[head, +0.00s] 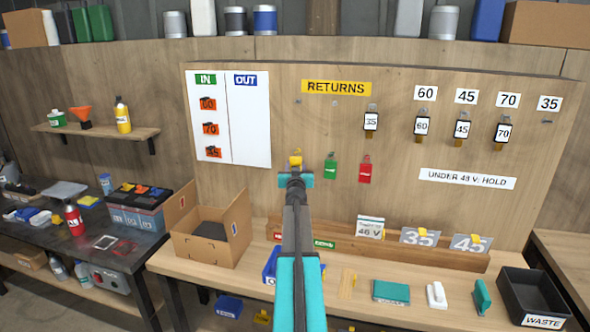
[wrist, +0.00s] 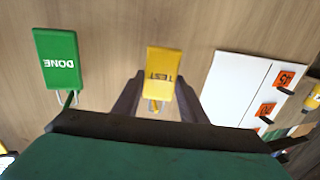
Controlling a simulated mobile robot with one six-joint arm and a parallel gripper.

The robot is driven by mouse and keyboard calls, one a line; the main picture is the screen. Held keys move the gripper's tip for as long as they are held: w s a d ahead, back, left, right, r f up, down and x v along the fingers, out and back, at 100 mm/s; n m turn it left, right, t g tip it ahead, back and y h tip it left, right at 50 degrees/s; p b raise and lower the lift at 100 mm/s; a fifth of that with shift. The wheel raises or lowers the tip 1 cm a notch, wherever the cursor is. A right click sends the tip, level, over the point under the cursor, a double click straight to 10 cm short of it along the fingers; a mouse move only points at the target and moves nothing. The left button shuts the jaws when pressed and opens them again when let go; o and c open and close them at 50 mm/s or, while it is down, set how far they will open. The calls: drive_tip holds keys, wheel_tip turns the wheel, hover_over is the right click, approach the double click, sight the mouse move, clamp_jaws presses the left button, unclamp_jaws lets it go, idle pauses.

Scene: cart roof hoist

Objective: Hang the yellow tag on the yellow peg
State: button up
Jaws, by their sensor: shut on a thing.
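The yellow tag (wrist: 163,68), marked TEST, is upside down in the wrist view, between the two dark fingers of my gripper (wrist: 158,88). My gripper is shut on it. In the head view the yellow tag (head: 296,160) shows just above the tip of my gripper (head: 296,178), in front of the wooden board. A small yellowish piece (wrist: 155,106) shows at the tag's loop end; I cannot tell whether it is the yellow peg or part of the tag. I cannot tell whether the tag touches a peg.
A green DONE tag (head: 330,168) and a red tag (head: 366,169) hang to the right of the yellow tag. The white IN/OUT panel (head: 247,120) is to the left. An open cardboard box (head: 212,250) and a wooden rail (head: 375,250) are below.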

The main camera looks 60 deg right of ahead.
drive_tip(key=shift+w+d+f+b, duration=0.1)
drive_tip(key=shift+w+d+b, duration=0.1)
drive_tip(key=shift+d, duration=0.2)
drive_tip(key=shift+w+d+f+b, duration=0.1)
drive_tip(key=shift+d+b, duration=0.05)
drive_tip(key=shift+d, duration=0.25)
idle(0.4)
drive_tip(key=o, duration=1.3)
drive_tip(key=shift+c, duration=0.2)
drive_tip(key=shift+s+a, duration=0.1)
drive_tip(key=shift+s, duration=0.05)
drive_tip(key=v, duration=1.3)
drive_tip(key=shift+a, duration=0.2)
drive_tip(key=shift+f, duration=0.1)
